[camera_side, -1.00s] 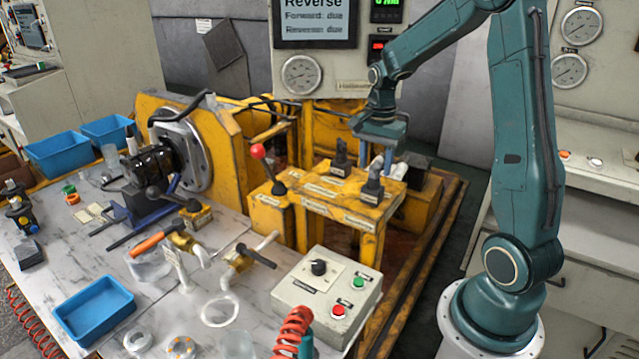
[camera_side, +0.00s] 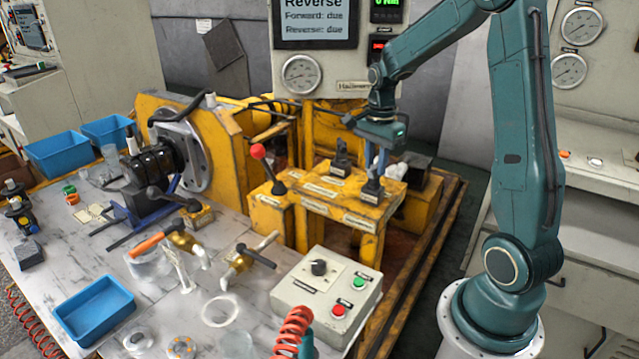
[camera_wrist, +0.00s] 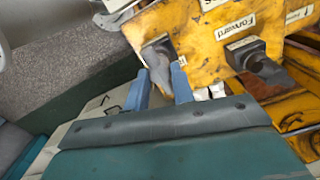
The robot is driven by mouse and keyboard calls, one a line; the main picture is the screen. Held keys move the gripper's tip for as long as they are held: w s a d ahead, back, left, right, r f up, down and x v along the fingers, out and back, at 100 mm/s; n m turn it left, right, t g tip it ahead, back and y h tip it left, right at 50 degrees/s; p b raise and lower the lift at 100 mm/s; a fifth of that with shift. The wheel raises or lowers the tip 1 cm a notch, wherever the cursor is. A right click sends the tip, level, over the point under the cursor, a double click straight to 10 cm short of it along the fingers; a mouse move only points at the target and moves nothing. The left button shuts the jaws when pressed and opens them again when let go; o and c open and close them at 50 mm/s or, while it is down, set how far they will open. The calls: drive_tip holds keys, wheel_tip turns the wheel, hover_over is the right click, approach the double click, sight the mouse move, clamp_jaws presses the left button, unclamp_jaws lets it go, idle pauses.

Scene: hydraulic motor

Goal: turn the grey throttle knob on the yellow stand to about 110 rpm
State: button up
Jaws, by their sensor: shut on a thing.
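The yellow stand (camera_side: 325,203) carries labelled controls on its top. The grey throttle knob (camera_side: 373,187) sits at its front right; it also shows in the wrist view (camera_wrist: 156,63). My gripper (camera_side: 374,172) points down over this knob. In the wrist view my gripper (camera_wrist: 160,85) has its two blue fingers on either side of the knob, shut on it. The knob's lower part and scale are partly hidden.
A second dark lever (camera_side: 341,158), beside the "Forward" label in the wrist view (camera_wrist: 258,64), stands close to the knob. A red-balled lever (camera_side: 262,160) is to the left. A grey control box (camera_side: 325,290) stands in front. Bench items lie to the left.

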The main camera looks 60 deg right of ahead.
sight(375, 166)
drive_tip(key=shift+m, duration=1.5)
drive_tip(key=o, duration=1)
drive_tip(key=shift+r, duration=0.1)
wheel_tip(375, 166, up, 14)
drive_tip(key=shift+f, duration=0.1)
